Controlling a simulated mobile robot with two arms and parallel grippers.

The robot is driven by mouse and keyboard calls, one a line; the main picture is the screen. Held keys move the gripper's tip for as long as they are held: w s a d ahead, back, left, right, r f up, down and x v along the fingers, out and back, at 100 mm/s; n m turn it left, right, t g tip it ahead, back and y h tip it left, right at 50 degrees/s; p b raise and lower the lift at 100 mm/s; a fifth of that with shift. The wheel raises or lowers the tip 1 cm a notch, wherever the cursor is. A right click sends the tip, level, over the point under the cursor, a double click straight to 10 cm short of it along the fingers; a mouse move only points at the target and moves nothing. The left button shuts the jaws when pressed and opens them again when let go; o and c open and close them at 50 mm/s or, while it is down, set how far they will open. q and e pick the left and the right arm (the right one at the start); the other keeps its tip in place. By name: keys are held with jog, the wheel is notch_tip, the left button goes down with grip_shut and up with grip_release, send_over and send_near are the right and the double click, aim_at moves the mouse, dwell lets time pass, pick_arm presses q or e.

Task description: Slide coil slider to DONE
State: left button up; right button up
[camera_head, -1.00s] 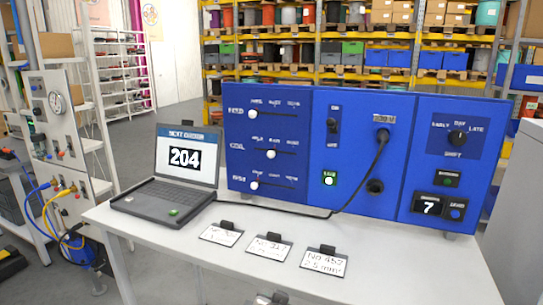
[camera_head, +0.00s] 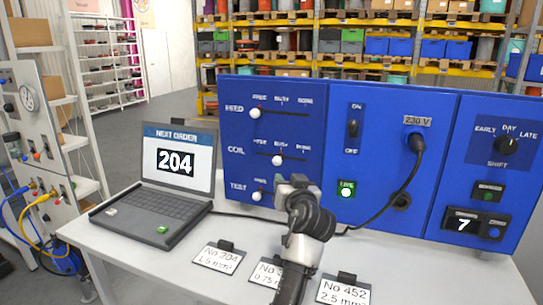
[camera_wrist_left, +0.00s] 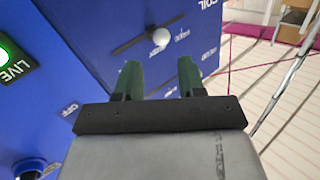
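The coil slider's round white knob (camera_head: 277,160) sits about mid-slot, under BUSY, on the blue panel (camera_head: 240,120); DONE is at the slot's right end. In the left wrist view the white knob (camera_wrist_left: 161,36) is ahead of the fingers, in line with the gap between them. My left gripper (camera_head: 298,182) is below and right of the knob in the head view, in front of the panel. In the wrist view its two green fingers (camera_wrist_left: 160,78) are spread with nothing between them. My right gripper is not in view.
The feed knob (camera_head: 255,113) is above and the test knob (camera_head: 258,196) below, both at left. My arm partly covers the test row and a label card (camera_head: 265,272). A laptop (camera_head: 165,185) showing 204 stands left. A cable (camera_head: 405,180) hangs right.

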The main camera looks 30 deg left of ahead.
aim_at(279, 163)
pick_arm(q)
jog(key=w+a+p, duration=0.1)
jog(key=w+a+r+p, duration=0.1)
jog(key=w+a+p, duration=0.1)
jog(key=w+a, duration=0.1)
jog(key=shift+r, duration=0.4)
jog(key=x, duration=0.1)
jog(key=p+x, duration=0.1)
jog(key=x, duration=0.1)
jog(key=shift+a+f, duration=0.15)
jog(key=shift+f, duration=0.1)
jog(key=shift+w+a, duration=0.4)
jog(key=shift+a+f, duration=0.1)
jog(key=shift+a, duration=0.05)
jog(key=shift+w, duration=0.1)
grip_shut()
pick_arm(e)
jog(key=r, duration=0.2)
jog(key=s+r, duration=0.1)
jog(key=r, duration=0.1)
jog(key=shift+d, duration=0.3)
